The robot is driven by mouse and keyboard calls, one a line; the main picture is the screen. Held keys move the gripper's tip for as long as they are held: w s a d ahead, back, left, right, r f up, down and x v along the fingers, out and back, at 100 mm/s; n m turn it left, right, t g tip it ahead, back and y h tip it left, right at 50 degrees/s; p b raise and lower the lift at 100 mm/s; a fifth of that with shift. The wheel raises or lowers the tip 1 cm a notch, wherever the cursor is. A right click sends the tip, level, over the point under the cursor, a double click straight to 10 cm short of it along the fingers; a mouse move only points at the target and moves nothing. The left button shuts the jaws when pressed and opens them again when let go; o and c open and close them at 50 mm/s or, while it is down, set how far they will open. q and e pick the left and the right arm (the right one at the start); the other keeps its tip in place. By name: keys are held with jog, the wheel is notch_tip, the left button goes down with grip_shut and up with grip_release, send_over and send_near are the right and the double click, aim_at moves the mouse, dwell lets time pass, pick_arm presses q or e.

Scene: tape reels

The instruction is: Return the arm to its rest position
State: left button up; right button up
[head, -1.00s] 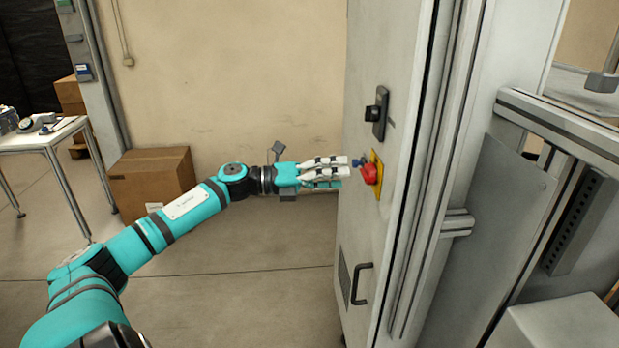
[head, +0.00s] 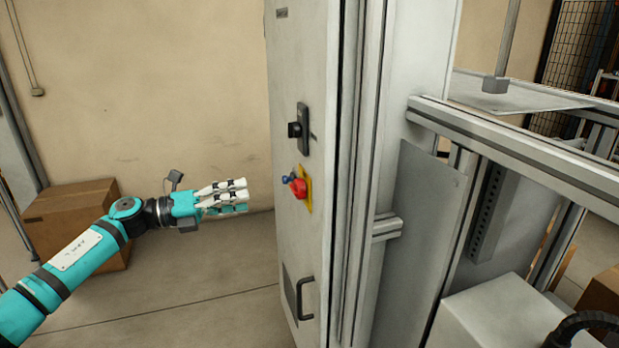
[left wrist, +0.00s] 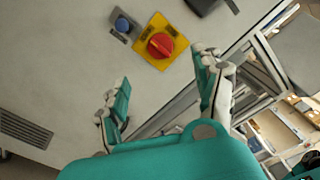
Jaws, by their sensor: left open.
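My left arm (head: 75,252) is teal and reaches in from the left in the head view. Its gripper (head: 243,195) is open and empty, a short gap to the left of the grey cabinet (head: 290,90). In the left wrist view the two fingers (left wrist: 162,95) stand apart with nothing between them. A red knob (head: 298,188) on a yellow plate sits on the cabinet face; it also shows in the left wrist view (left wrist: 161,45). A blue button (left wrist: 122,25) is beside it. My right gripper is not in view.
A black latch (head: 297,130) sits above the red knob and a black handle (head: 305,298) below it. A cardboard box (head: 75,205) stands on the floor behind my arm. Metal framing (head: 520,150) fills the right side. The floor left of the cabinet is open.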

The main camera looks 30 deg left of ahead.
pick_arm(q)
jog(key=shift+f, duration=0.1)
jog(key=s+a+f+n+t+y, duration=0.1)
jog(key=a+f+n+y, duration=0.4)
jog(key=f, duration=0.6)
jog(key=s+a+f+n+y, duration=0.25)
jog(key=f+n, duration=0.45)
jog(key=f, duration=0.4)
jog(key=a+f+n+t+y, duration=0.1)
jog(key=a+f+n+y, duration=0.4)
jog(key=f, duration=0.7)
jog(key=s+d+f+n+g+y, duration=0.1)
jog(key=s+d+f+n+g, duration=0.25)
jog(key=s+f, duration=0.45)
jog(key=s+d+f+n+g, duration=0.2)
jog(key=s+d+f+n, duration=0.25)
jog(key=f, duration=0.85)
jog(key=s+d+f+n+g, duration=0.1)
jog(key=s+d+f+g, duration=0.2)
jog(key=s+d+f, duration=0.3)
jog(key=s+d+f+n+g+h, duration=0.1)
jog(key=s+d+f+n+g, duration=0.1)
jog(key=s+d+f, duration=0.4)
jog(key=s+d+f+n+g+h, duration=0.1)
jog(key=s+d+f+g, duration=0.3)
jog(key=s+d, duration=1)
notch_tip(320, 180, down, 3)
jog(key=shift+s+d+r+n, duration=0.15)
jog(key=shift+s+d+n, duration=0.15)
jog(key=shift+s+n, duration=0.45)
